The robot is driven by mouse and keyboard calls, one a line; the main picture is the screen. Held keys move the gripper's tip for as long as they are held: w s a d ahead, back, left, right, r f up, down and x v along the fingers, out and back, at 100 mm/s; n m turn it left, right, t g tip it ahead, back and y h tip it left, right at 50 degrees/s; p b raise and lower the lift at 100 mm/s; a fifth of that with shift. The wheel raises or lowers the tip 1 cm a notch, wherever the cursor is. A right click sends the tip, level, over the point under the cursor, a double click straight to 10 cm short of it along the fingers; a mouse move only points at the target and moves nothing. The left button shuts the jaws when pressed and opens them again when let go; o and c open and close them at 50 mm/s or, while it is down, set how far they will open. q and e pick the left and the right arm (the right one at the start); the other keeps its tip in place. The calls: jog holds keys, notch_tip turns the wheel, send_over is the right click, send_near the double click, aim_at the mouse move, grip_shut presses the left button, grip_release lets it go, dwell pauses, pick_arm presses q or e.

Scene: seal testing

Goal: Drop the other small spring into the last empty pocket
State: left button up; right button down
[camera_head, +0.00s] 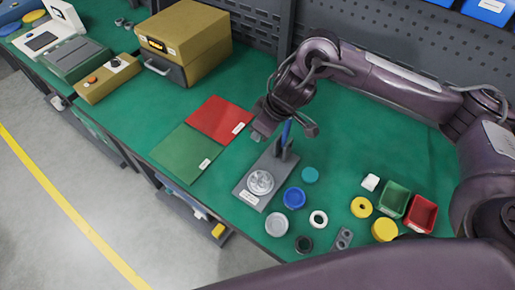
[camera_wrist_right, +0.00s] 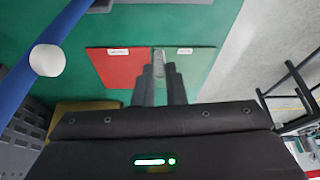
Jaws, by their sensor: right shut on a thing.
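My right gripper (camera_head: 257,136) hangs over the table near the red mat, to the left of and behind the grey fixture (camera_head: 249,197). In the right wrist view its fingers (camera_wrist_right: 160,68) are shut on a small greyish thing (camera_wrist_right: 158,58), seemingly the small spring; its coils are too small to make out. A silver round part (camera_head: 260,182) lies on the fixture plate. Any pockets in it are too small to tell apart. A dark grey block with round holes (camera_head: 343,238) lies near the front edge. My left gripper is out of view.
A blue upright handle (camera_head: 286,131) stands at the fixture's back, close to my right gripper. Red (camera_head: 219,119) and green (camera_head: 182,153) mats lie left. Coloured rings, caps and small green (camera_head: 394,199) and red (camera_head: 422,213) bins stand right. The table behind them is clear.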

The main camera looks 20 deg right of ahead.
jog(key=s+f+n+g, duration=0.1)
jog(key=f+n, duration=0.1)
jog(key=f, duration=0.2)
jog(key=f+n+y+b, duration=0.1)
jog(key=f+n, duration=0.2)
jog(key=f, duration=0.1)
jog(key=s+f+n+g, duration=0.1)
jog(key=f+n, duration=0.1)
jog(key=f, duration=0.2)
jog(key=shift+s+n+g, duration=0.3)
jog(key=shift+n, duration=0.1)
jog(key=shift+a+r, duration=0.1)
jog(key=shift+f+b, duration=0.3)
jog(key=shift+f, duration=0.1)
dwell(0.3)
jog(key=c, duration=1.8)
grip_release()
jog(key=shift+o, duration=0.2)
jog(key=shift+r, duration=0.1)
